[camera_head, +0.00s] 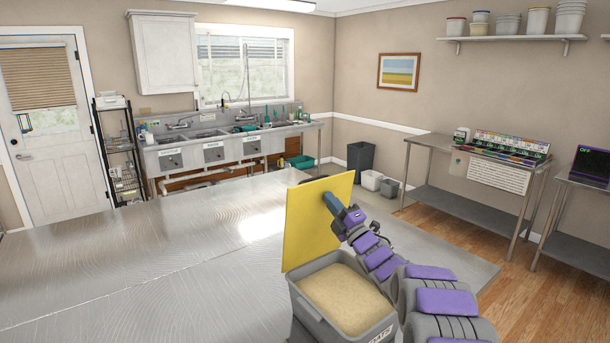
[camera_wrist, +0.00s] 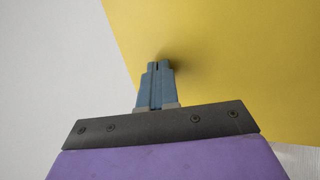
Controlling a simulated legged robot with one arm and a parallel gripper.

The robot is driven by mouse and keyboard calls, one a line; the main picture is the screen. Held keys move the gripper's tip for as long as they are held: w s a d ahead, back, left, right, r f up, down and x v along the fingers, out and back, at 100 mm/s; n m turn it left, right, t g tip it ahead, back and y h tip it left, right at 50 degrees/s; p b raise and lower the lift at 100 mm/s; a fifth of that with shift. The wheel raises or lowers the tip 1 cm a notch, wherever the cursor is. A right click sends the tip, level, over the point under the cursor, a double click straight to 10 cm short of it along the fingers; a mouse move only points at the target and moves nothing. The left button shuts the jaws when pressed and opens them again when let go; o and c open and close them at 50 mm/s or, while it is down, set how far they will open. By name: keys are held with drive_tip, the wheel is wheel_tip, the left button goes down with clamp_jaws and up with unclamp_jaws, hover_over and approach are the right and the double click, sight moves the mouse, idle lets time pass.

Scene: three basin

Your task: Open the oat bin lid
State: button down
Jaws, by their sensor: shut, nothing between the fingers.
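The oat bin (camera_head: 317,311) is a grey tub in the lower middle of the head view, filled with pale oats (camera_head: 342,296). Its yellow lid (camera_head: 304,227) stands raised, close to upright, along the bin's left and far side. The lid fills much of the wrist view (camera_wrist: 245,65). My gripper (camera_head: 328,199) is shut and empty, with its blue fingertips at the lid's face. In the wrist view the closed fingertips (camera_wrist: 160,66) appear against or very near the lid; exact contact is hard to tell. My arm reaches over the bin's right side.
A large metal table (camera_head: 150,255) spreads left of the bin and is clear. Sinks (camera_head: 215,147) line the back wall. A steel side table (camera_head: 455,190) stands at the right, and a dark bin (camera_head: 360,158) is on the floor behind.

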drive_tip(key=w+a+r, duration=0.1)
drive_tip(key=w+a, duration=0.2)
drive_tip(key=w, duration=0.2)
drive_tip(key=s+d+b, duration=0.4)
drive_tip(key=s+d, duration=0.1)
drive_tip(key=s, duration=0.2)
drive_tip(key=shift+s, duration=0.15)
idle(0.3)
drive_tip(key=s+d+f+m+g+h, duration=0.1)
drive_tip(key=s+d+f+m+h, duration=0.15)
drive_tip(key=d+m+h, duration=0.65)
drive_tip(key=s+d+f+m+g+h, duration=0.1)
drive_tip(key=s+f+m+g+h, duration=0.25)
drive_tip(key=s, duration=0.35)
drive_tip(key=s+d+f+m+g+h, duration=0.1)
drive_tip(key=s+f+m+g+h, duration=0.3)
drive_tip(key=s, duration=0.4)
drive_tip(key=s+a+f+m+g+y, duration=0.1)
drive_tip(key=s+a+f+m+g, duration=0.1)
drive_tip(key=s, duration=1.2)
drive_tip(key=s+a+f+m+g, duration=0.2)
drive_tip(key=s+f+g, duration=0.3)
drive_tip(key=s, duration=1)
drive_tip(key=s+a+f+m+g+y, duration=0.1)
drive_tip(key=s+f+m+g, duration=0.3)
drive_tip(key=s, duration=1)
drive_tip(key=shift+s+a+f+m+g+y, duration=0.15)
drive_tip(key=shift+s+a+m+g+y, duration=0.25)
drive_tip(key=shift+a+g, duration=0.25)
